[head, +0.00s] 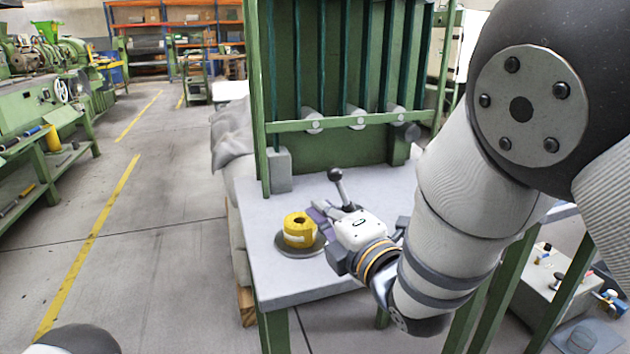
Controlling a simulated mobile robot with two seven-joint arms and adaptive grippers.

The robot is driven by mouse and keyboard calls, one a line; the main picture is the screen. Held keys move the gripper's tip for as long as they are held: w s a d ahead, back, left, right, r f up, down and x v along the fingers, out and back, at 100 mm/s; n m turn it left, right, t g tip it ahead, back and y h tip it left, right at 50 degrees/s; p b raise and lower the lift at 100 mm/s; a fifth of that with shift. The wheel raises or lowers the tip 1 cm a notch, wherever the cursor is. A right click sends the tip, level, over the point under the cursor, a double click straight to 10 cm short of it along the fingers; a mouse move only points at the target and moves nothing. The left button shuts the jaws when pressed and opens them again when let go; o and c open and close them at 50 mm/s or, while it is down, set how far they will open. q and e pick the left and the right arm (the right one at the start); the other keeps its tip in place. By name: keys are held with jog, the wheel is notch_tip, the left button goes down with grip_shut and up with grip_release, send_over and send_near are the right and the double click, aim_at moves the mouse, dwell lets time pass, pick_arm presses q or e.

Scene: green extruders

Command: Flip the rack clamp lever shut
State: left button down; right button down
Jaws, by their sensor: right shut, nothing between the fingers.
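The clamp lever is a metal rod with a black ball knob (335,174), standing up and leaning slightly left above the grey table of the green rack (345,126). The lower end of the rod and the clamp body are hidden behind my right gripper (321,209). My right gripper reaches in from the right, low over the table, with its fingers shut and empty beside the lever's lower part. I cannot tell whether the fingers touch the lever. My left gripper is out of view.
A yellow roll (299,229) stands on a dark round plate (287,251) at the table's left side, close to my right fingers. Green uprights and a crossbar with several rollers stand behind. The table's (262,214) left edge borders open floor. A control box (548,285) is at lower right.

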aim_at(341, 190)
jog(key=x, duration=0.4)
jog(key=b+x, duration=0.1)
jog(key=x, duration=0.4)
jog(key=shift+w+a+f, duration=0.1)
jog(key=shift+w+f, duration=0.1)
jog(key=d, duration=0.2)
jog(key=w+d+r, duration=0.1)
jog(key=shift+d, duration=0.3)
jog(key=shift+d, duration=0.15)
